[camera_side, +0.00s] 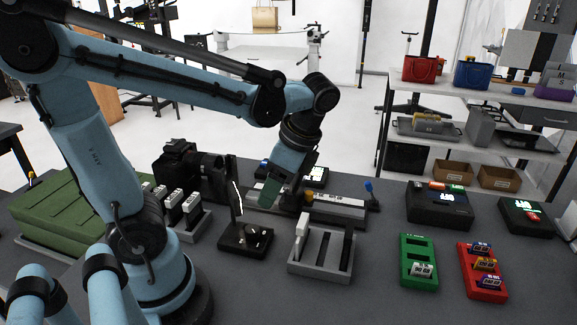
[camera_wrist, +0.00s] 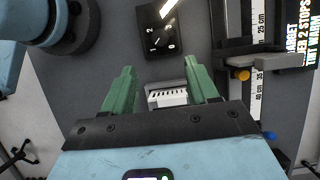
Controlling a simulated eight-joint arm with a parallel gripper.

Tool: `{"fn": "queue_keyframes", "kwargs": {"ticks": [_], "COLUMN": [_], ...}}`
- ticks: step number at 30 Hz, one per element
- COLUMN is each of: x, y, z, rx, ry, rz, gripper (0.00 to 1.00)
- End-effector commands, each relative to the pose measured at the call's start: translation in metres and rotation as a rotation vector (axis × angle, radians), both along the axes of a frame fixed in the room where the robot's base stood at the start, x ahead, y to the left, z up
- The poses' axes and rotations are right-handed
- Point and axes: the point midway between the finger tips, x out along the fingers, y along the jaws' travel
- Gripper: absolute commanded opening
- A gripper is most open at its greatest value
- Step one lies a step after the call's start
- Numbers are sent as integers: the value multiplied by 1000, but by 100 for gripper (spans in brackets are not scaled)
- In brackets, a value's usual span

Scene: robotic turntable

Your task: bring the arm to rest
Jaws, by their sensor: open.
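My gripper (camera_side: 270,192) hangs over the middle of the table in the side view, with one green finger clearly showing. In the wrist view its two green fingers (camera_wrist: 160,75) stand wide apart. A pale block with dark marks (camera_wrist: 167,97) shows between the fingers, apart from both. I cannot tell its distance below them. My blue arm reaches from the left and bends down at the wrist.
A black dial unit with a lit strip (camera_side: 245,237), a grey slotted rack (camera_side: 321,270) and a scaled rail (camera_side: 340,207) lie near the gripper. Green (camera_side: 419,280) and red (camera_side: 470,268) trays stand right. A green case (camera_side: 55,212) is left. Bare table lies in front.

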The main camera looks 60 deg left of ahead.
Motion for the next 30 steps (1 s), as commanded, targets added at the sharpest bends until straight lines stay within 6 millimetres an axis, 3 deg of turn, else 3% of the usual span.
{"fn": "queue_keyframes", "kwargs": {"ticks": [11, 18, 24, 30], "x": [1, 17, 37, 49], "y": [-1, -17, -35, -43], "z": [-2, -14, -12, -5], "rx": [-4, -94, -263, -381], "ry": [-43, -439, -779, -940], "rz": [22, 258, 535, 697], "gripper": [59, 59, 59, 59]}}
